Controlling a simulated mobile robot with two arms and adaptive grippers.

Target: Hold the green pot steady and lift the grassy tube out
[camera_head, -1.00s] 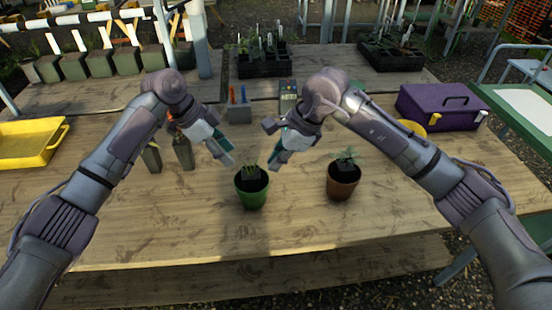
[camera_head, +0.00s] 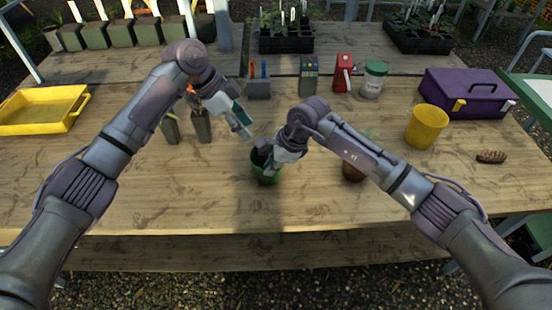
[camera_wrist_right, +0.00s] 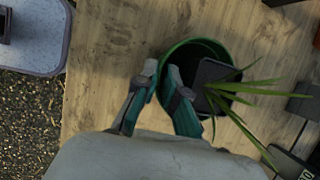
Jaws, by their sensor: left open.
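The green pot (camera_head: 267,178) stands on the wooden table in the head view, partly behind my right gripper (camera_head: 268,163). In the right wrist view, the pot's green rim (camera_wrist_right: 195,42) surrounds a dark square tube (camera_wrist_right: 208,73) with long grassy leaves (camera_wrist_right: 242,92). My right gripper (camera_wrist_right: 161,72) has its fingertips at the pot's rim, one outside and one inside, with a narrow gap between them. I cannot tell whether they press on the rim. My left gripper (camera_head: 248,132) is open and empty, above and slightly left of the pot.
A brown pot (camera_head: 353,174) stands to the right, partly hidden by my right arm. Two grey-green tubes (camera_head: 201,126) stand left of my left gripper. A yellow bucket (camera_head: 427,126), purple toolbox (camera_head: 462,93) and yellow tray (camera_head: 38,112) lie further out. The table front is clear.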

